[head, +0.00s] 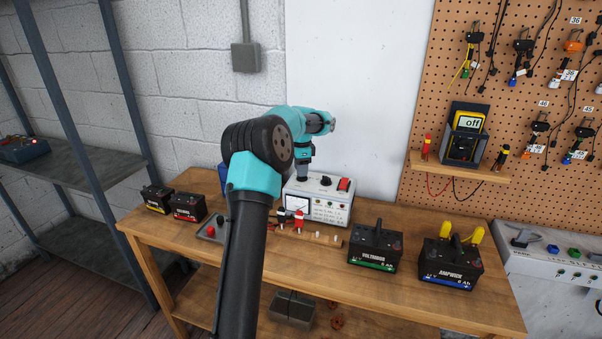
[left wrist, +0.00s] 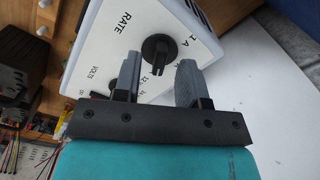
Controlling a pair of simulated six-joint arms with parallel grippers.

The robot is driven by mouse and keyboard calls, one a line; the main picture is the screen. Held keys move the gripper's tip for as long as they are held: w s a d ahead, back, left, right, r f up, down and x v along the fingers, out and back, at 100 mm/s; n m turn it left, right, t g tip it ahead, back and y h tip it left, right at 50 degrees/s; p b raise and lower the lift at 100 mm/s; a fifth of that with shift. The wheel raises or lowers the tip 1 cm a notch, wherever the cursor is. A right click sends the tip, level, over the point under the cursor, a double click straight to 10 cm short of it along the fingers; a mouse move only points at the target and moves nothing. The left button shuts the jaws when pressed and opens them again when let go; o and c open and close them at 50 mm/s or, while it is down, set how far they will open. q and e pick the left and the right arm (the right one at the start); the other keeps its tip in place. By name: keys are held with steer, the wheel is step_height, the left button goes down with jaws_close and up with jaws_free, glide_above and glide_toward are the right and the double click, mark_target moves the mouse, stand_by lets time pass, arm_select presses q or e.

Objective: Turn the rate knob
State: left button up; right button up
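The battery charger (head: 318,211) is a white box with a printed panel, standing at the back of the workbench. In the left wrist view its black rate knob (left wrist: 158,50) sits on the white panel (left wrist: 100,45) near the word RATE. My left gripper (head: 303,177) points down at the charger's top. In the left wrist view the left gripper (left wrist: 158,66) is open, one finger on each side of the knob with a gap between. I cannot tell whether the fingertips reach down beside it. In the head view the gripper hides this knob. My right gripper is not in view.
Beside the left gripper are a black knob (head: 326,180) and a red switch (head: 344,184) on the charger. Two batteries, Voltabour (head: 375,248) and Ampwick (head: 450,264), stand to the right; two smaller ones (head: 188,207) stand left.

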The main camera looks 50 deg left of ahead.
arm_select(q)
steer(key=shift+f, duration=0.95)
jaws_close()
